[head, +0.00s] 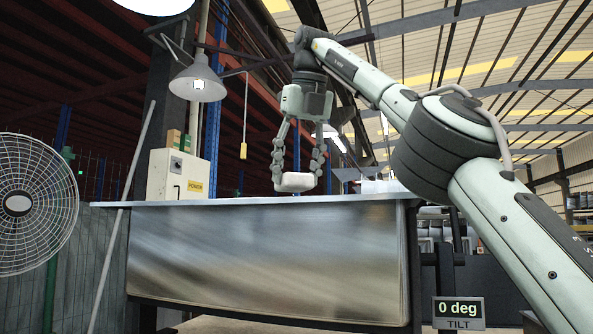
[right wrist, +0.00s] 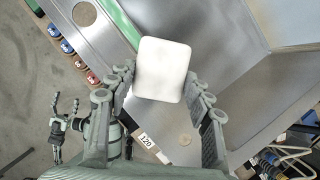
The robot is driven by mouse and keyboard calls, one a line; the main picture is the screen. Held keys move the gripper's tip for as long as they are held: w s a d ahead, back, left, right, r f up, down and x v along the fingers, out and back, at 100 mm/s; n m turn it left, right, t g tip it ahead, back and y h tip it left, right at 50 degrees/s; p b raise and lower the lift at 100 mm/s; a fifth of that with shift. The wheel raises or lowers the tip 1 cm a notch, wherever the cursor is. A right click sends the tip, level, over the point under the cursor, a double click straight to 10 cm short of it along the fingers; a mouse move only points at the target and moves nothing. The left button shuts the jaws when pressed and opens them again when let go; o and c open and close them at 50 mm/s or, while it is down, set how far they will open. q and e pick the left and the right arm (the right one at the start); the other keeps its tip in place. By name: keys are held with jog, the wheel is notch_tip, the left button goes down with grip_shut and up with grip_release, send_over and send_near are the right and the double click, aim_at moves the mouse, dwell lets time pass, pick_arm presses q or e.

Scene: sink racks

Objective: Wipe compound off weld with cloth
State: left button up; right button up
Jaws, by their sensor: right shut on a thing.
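My right gripper (head: 297,175) is shut on a white, rounded pad (head: 295,182), which looks like the folded cloth. It holds the pad just above the top edge of a metal sink unit (head: 265,250). In the right wrist view the pad (right wrist: 164,68) sits between the fingertips, over grey sheet metal (right wrist: 225,60). The gap between pad and metal cannot be judged. Bent seams run across the metal, but I cannot tell which is the weld, and no compound stands out. My left gripper (right wrist: 66,106) shows small at the left of the right wrist view, fingers apart and empty.
A wire fan (head: 35,205) stands at the left. A lamp (head: 197,82) hangs beside a power box (head: 178,175) behind the sink. A tilt display (head: 459,312) reads 0 deg. Red and blue items (right wrist: 75,55) lie beside the metal in the right wrist view.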

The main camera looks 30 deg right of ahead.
jog(key=shift+f+b, duration=0.95)
jog(key=shift+f, duration=0.05)
dwell(0.6)
